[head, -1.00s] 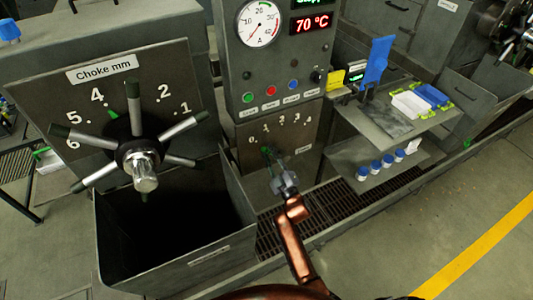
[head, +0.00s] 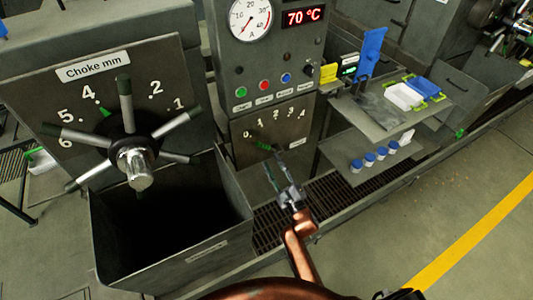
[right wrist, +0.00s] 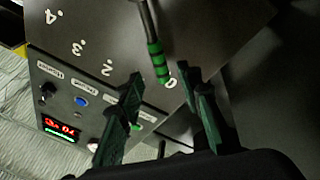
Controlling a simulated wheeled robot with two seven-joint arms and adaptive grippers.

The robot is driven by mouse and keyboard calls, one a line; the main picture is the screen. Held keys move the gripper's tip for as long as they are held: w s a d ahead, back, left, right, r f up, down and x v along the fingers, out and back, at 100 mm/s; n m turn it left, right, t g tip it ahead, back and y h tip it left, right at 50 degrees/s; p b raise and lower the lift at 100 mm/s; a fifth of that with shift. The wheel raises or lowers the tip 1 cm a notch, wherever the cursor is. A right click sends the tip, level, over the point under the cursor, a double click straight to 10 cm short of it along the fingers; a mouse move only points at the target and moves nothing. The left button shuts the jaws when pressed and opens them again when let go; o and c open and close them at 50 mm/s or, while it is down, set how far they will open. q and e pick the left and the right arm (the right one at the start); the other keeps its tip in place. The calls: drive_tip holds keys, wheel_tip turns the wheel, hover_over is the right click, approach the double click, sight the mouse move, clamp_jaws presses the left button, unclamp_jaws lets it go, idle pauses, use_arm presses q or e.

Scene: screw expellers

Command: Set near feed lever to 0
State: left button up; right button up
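The near feed lever (head: 263,146) shows as a small green-marked piece on the dial plate (head: 295,133) numbered 0 to 4. In the right wrist view the lever (right wrist: 156,55) is a grey rod with green bands, its end close beside the 0 mark. My right gripper (head: 274,160) is open just in front of the dial plate. In the right wrist view its two dark green fingers (right wrist: 160,75) are spread, with the lever's end between their tips in the picture. I cannot tell whether they touch it. My left gripper is not in view.
A choke handwheel (head: 136,150) with several spokes and an open grey bin (head: 215,247) are to the left. Buttons and a knob sit on the panel (head: 262,65) above the dial. Shelves (head: 395,125) with small containers stand to the right. Floor grating (head: 335,200) lies below.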

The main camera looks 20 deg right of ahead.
drive_tip(key=v, duration=0.3)
drive_tip(key=shift+s+f, duration=0.1)
drive_tip(key=shift+s, duration=0.3)
drive_tip(key=s+d+f+m+g+h, duration=0.1)
drive_tip(key=s+f+m+g, duration=0.15)
drive_tip(key=f, duration=0.95)
drive_tip(key=s+d+f+m+g+h, duration=0.1)
drive_tip(key=f+g, duration=0.2)
drive_tip(key=f, duration=0.9)
drive_tip(key=s+d+f+m+g, duration=0.1)
drive_tip(key=s+f+g, duration=0.1)
drive_tip(key=s+f, duration=0.6)
drive_tip(key=s+f+m+g, duration=0.1)
drive_tip(key=s+f+g, duration=0.3)
drive_tip(key=f, duration=0.8)
drive_tip(key=s+d+f+m+g+h, duration=0.1)
drive_tip(key=s+d+f+g, duration=0.1)
drive_tip(key=s+f, duration=0.65)
drive_tip(key=s+d+f+m+g, duration=0.15)
drive_tip(key=s+f, duration=0.45)
drive_tip(key=s, duration=0.6)
drive_tip(key=s+d+f+g, duration=0.1)
drive_tip(key=s+f+g, duration=0.1)
drive_tip(key=s, duration=0.9)
drive_tip(key=s+d+f+m+g, duration=0.1)
drive_tip(key=s+f+g, duration=0.2)
drive_tip(key=s, duration=0.8)
drive_tip(key=shift+f+m+h, duration=0.3)
drive_tip(key=shift+f, duration=0.35)
